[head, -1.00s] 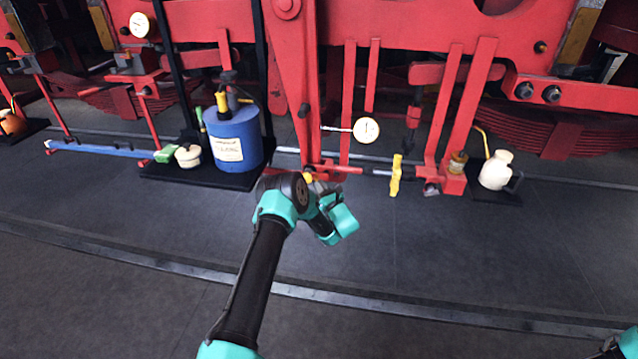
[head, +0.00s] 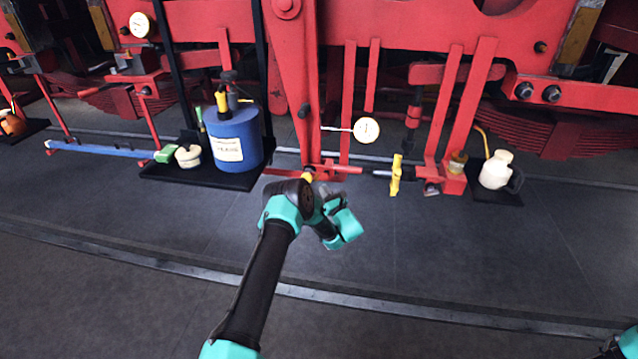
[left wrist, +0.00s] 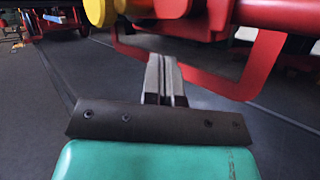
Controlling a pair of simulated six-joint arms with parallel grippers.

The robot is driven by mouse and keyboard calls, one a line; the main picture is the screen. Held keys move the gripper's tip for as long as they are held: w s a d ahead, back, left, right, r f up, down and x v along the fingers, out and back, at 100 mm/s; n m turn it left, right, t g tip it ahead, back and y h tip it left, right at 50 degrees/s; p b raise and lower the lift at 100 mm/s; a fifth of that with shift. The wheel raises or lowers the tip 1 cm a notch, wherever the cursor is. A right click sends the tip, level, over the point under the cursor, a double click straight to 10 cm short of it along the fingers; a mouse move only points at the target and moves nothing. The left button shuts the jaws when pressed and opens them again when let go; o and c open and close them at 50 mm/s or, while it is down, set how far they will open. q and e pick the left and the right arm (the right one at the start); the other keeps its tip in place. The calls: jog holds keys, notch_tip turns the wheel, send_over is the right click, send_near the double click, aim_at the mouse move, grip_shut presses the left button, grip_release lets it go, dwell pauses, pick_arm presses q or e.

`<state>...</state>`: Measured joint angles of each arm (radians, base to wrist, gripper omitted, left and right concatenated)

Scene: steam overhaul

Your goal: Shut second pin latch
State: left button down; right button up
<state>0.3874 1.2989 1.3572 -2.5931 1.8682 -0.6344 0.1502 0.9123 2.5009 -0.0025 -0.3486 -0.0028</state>
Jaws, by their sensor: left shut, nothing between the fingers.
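A red rod assembly with a yellow end (head: 308,176) lies low at the foot of the red upright, right behind my left wrist. In the left wrist view a yellow knob (left wrist: 103,10), a thick red rod (left wrist: 280,13) and a bent red bar (left wrist: 252,75) show above and ahead of the fingers. I cannot tell for certain which part is the second latch. My left gripper (head: 331,196) is shut and empty; its closed fingers (left wrist: 165,78) point toward the bent red bar, a little below the rod. Whether they touch the bar is unclear. My right gripper is not in view.
A yellow handle (head: 395,175) stands right of the rod. A white dial gauge (head: 366,130) sits above it. A blue drum (head: 233,140) stands on a black tray (head: 190,180) at left, a cream jug (head: 495,170) at right. The dark floor in front is free.

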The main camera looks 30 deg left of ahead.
pick_arm(q)
jog(key=shift+d+f, duration=0.1)
dwell(0.3)
jog(key=d+f, duration=0.1)
jog(key=f, duration=0.1)
jog(key=w+d+f, duration=0.1)
jog(key=f, duration=0.1)
jog(key=shift+w+d, duration=0.1)
jog(key=shift+d, duration=0.3)
dwell(0.4)
